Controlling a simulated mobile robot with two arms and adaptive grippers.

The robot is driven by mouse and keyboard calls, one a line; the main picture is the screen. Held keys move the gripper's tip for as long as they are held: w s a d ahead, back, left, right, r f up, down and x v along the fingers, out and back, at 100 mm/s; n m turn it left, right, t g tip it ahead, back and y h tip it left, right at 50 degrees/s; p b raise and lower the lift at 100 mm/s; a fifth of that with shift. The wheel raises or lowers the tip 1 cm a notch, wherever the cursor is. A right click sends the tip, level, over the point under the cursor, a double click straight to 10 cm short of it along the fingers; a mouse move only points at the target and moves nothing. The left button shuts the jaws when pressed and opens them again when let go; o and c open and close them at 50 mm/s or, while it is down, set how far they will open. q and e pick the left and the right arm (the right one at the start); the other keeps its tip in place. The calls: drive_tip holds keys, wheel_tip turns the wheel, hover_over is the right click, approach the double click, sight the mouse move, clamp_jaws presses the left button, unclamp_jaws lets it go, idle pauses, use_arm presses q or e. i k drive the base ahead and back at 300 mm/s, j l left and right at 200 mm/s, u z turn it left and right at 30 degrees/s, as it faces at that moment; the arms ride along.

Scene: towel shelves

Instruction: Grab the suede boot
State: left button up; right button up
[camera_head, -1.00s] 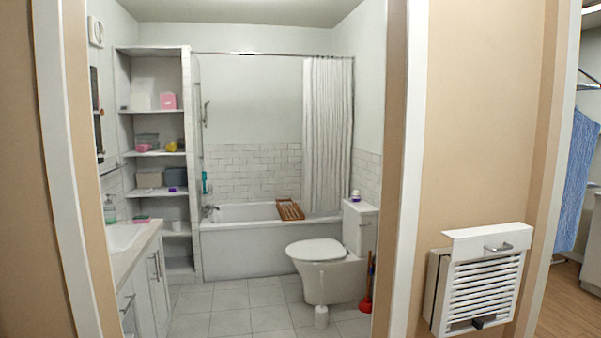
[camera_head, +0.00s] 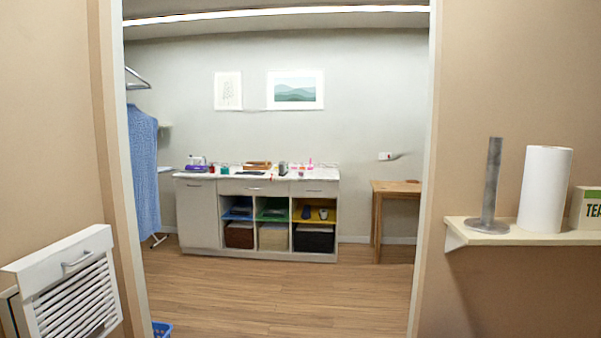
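I cannot make out a suede boot in the head view. Small items lie in the colored compartments of a white cabinet (camera_head: 200,215) in the room beyond the doorway, among them a dark one (camera_head: 306,212) in the yellow compartment. They are too small to identify. Neither of my grippers is in view.
The doorway ahead opens onto a clear wooden floor (camera_head: 275,295). A wooden table (camera_head: 395,187) stands right of the cabinet. A slatted white wall unit (camera_head: 65,262) is at left, a wall shelf (camera_head: 465,234) at right. A blue basket (camera_head: 162,330) sits low by the left doorframe.

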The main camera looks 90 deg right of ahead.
sight(283, 170)
drive_tip(key=z, duration=2.8)
drive_tip(key=i+z, duration=0.1)
drive_tip(key=i, duration=5.4)
